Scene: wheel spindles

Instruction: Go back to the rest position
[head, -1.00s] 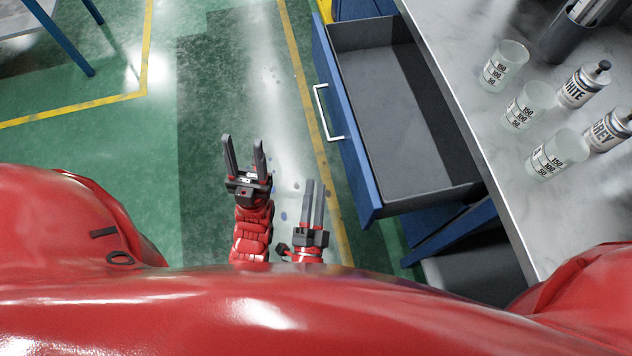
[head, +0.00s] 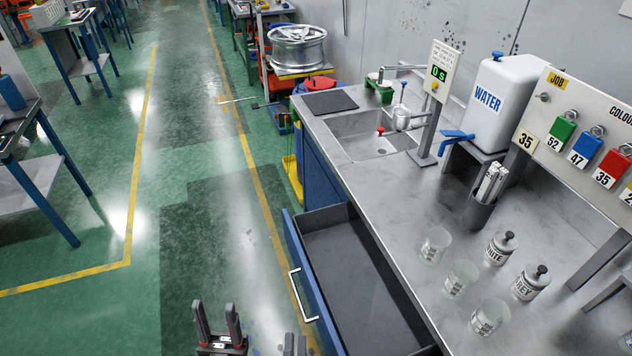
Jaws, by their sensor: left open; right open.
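My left gripper (head: 217,322) shows at the bottom edge of the head view, its two dark fingers pointing up and spread apart with nothing between them. My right gripper (head: 295,344) is just to its right; only its dark fingertips show, close together from this angle, and the rest is cut off by the frame edge. Both are over the floor, left of the open drawer (head: 298,272) of the blue cabinet. Neither touches the drawer or its white handle (head: 303,296) as far as I can see.
The drawer juts out from the grey counter (head: 408,222). On the counter stand several clear beakers (head: 461,278), two labelled bottles (head: 501,248), a dark holder (head: 479,212), a sink (head: 368,140) and a white water tank (head: 503,100).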

